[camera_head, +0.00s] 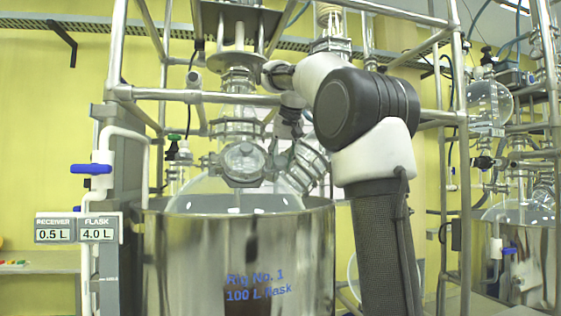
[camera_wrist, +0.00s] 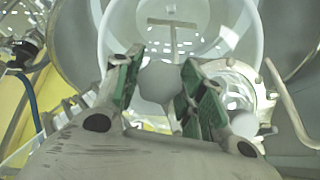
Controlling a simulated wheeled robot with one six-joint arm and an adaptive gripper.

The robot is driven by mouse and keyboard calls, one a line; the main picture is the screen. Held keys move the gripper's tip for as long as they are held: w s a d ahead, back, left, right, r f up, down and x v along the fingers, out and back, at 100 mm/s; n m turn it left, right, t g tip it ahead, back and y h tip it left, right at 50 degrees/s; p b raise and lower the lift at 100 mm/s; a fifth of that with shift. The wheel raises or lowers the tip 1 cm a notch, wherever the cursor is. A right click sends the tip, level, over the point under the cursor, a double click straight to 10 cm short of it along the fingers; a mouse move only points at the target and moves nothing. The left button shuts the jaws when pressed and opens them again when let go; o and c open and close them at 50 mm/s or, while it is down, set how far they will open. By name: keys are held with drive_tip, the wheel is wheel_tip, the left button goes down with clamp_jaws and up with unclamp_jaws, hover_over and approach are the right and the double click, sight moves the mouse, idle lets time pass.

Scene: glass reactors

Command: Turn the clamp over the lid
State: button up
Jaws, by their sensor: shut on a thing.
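My gripper (camera_wrist: 160,72) has its green-padded fingers closed on a grey ball-shaped knob (camera_wrist: 156,84) in the wrist view. The knob appears to belong to the clamp; most of its stem is hidden. Behind it is a round, pale glass lid or opening (camera_wrist: 228,38) with a T-shaped metal part (camera_wrist: 172,24) across it. In the head view my gripper (camera_head: 289,128) points down above the right-hand flask neck (camera_head: 304,171), which has a ribbed metal ring. A round glass port (camera_head: 243,163) faces forward to its left. The clamp itself is not clear in the head view.
The glass flask sits in a steel vessel (camera_head: 205,255) marked Rig No. 1. Metal frame bars (camera_head: 190,96) cross close to my arm. Another glass reactor (camera_head: 519,214) stands right.

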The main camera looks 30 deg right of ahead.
drive_tip(key=m+y, duration=0.1)
drive_tip(key=m, duration=0.2)
drive_tip(key=shift+t, duration=0.3)
drive_tip(key=m+t+y, duration=0.1)
drive_tip(key=m, duration=0.2)
drive_tip(key=shift+m, duration=0.6)
drive_tip(key=o, duration=1)
drive_tip(key=shift+s, duration=0.1)
drive_tip(key=v, duration=1.2)
drive_tip(key=shift+d+f, duration=0.1)
